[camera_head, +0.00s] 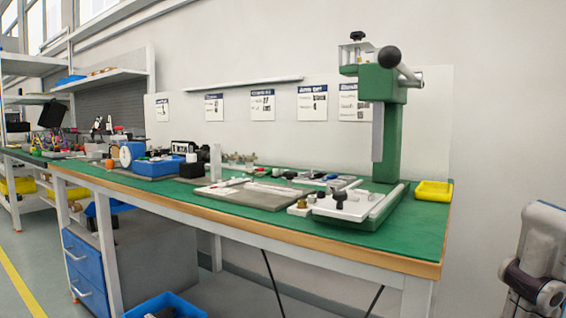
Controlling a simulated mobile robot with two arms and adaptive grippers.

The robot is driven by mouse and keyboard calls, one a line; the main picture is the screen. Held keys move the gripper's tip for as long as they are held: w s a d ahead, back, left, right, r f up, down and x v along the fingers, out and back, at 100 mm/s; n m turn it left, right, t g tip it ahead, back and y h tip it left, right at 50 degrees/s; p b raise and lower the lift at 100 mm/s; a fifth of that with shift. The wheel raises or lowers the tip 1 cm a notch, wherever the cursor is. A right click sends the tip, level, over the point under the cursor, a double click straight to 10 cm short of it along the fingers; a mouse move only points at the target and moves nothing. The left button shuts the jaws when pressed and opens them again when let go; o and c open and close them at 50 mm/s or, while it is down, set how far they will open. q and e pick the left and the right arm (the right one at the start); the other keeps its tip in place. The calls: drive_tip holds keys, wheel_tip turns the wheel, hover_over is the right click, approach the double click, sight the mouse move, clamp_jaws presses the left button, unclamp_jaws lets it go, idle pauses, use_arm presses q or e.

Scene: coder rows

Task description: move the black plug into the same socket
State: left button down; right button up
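Several small dark items lie on the green workbench top (400,232); at this size I cannot tell which is the black plug, and I cannot make out a socket. A black knob-like piece (340,197) stands on the pale plate at the foot of the green press (388,130). A black block (192,169) sits further left, beside a blue device (132,153). Neither of my grippers shows; only a grey and dark arm part (540,262), likely my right arm, shows at the right edge.
The press stands tall at the bench's right end, with a yellow tray (433,190) beside it. A grey board (245,199) with small parts lies mid-bench. Blue drawers (85,270) and a blue bin (165,304) are below. The bench's front right strip is clear.

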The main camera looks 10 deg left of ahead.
use_arm(q)
drive_tip(key=shift+r, duration=0.1)
idle(0.5)
idle(0.3)
drive_tip(key=shift+w+d+p, duration=0.3)
drive_tip(key=shift+w, duration=0.25)
idle(1.2)
drive_tip(key=c, duration=1.5)
unclamp_jaws()
drive_tip(key=shift+c, duration=0.2)
